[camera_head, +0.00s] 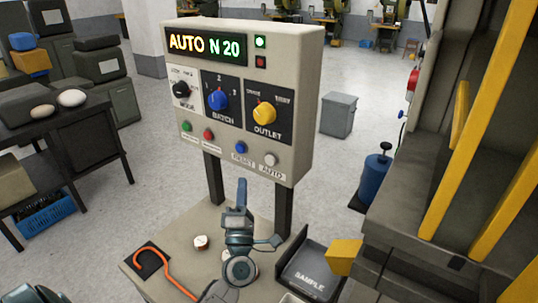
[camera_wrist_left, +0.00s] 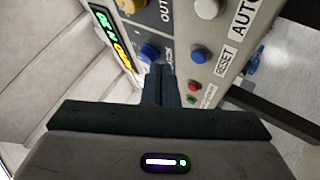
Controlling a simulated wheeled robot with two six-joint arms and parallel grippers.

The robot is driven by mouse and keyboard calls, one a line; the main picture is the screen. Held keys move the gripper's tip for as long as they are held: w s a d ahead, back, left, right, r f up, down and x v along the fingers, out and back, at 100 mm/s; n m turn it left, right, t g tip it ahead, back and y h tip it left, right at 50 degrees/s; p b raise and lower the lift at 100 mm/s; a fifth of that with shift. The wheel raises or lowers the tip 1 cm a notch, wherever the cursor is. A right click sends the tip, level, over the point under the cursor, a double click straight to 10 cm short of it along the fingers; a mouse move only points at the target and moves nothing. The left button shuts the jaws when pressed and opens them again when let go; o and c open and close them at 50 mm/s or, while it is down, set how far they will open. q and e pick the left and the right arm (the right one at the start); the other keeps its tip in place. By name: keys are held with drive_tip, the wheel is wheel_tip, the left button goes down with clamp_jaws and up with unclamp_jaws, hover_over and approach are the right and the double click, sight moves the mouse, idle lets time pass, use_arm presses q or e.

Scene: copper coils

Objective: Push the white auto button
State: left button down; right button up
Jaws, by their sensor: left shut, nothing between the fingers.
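The white auto button (camera_head: 270,159) is at the lower right of the beige control panel (camera_head: 305,100), above its AUTO label. It also shows at the top of the left wrist view (camera_wrist_left: 207,8). The blue reset button (camera_head: 240,147) is just left of it in the head view. My left gripper (camera_head: 241,183) is shut and empty, its tips pointing up below the panel's lower edge in the head view. In the left wrist view the shut fingers (camera_wrist_left: 160,72) point toward the panel, apart from the white button. My right gripper is not in view.
Green (camera_head: 186,126) and red (camera_head: 208,134) buttons sit left of the reset button, with knobs above. The display (camera_head: 208,46) reads AUTO N 20. An orange hook (camera_head: 152,254) and SAMPLE tray (camera_head: 310,270) are below. A machine with yellow bars (camera_head: 487,130) stands right.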

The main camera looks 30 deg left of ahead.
use_arm(q)
drive_tip(key=b, duration=0.2)
approach(270, 160)
drive_tip(key=w+a+r, duration=0.3)
drive_tip(key=a+r, duration=0.1)
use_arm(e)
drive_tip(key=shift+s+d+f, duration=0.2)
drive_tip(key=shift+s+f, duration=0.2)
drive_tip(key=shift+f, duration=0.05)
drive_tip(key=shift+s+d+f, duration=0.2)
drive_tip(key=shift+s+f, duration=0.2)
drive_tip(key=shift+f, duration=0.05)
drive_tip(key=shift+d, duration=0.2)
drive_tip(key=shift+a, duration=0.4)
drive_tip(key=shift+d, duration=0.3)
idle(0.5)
use_arm(q)
drive_tip(key=shift+w, duration=0.1)
drive_tip(key=shift+w, duration=0.35)
